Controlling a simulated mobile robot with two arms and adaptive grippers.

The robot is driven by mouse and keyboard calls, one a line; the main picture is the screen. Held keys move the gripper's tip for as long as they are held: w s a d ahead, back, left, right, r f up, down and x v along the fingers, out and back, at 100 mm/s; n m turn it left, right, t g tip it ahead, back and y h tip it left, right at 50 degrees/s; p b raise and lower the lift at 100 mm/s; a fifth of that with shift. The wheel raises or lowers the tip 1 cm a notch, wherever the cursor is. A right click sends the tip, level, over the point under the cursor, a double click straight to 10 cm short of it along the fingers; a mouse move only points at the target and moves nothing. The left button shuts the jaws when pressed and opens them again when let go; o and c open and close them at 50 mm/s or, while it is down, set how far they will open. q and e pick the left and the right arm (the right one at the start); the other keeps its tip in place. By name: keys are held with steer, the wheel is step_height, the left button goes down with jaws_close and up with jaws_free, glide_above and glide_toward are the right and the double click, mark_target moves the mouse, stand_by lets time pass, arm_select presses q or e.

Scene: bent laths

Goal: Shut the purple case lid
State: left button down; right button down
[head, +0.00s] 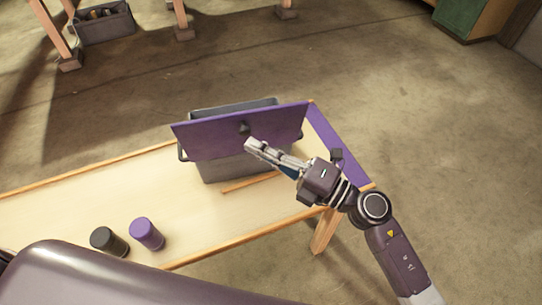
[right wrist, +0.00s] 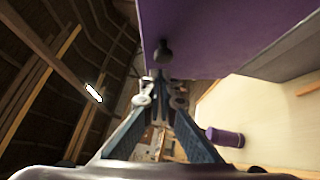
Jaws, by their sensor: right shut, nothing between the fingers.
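The grey case (head: 232,170) stands on the workbench, with part of its grey wall showing above and below the lid. Its purple lid (head: 205,143) is a flat panel standing open at a tilt, with a dark knob (head: 243,128) on the face toward me. The lid (right wrist: 215,30) and the knob (right wrist: 163,53) also show in the right wrist view. My right gripper (head: 251,146) is shut and empty, its fingertips just below the knob and close to the lid's face. I cannot tell whether they touch it. My left gripper is not in view.
The pale workbench (head: 60,205) has a purple strip (head: 335,145) at its right end. A thin wooden lath (head: 250,183) lies before the case. A black cylinder (head: 108,241) and a purple cylinder (head: 147,234) stand near the front edge. The bench's middle is clear.

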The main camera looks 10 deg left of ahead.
steer(key=shift+w+a+r, duration=0.1)
steer(key=shift+w+a, duration=0.15)
steer(key=shift+w, duration=0.4)
steer(key=shift+w+r, duration=0.1)
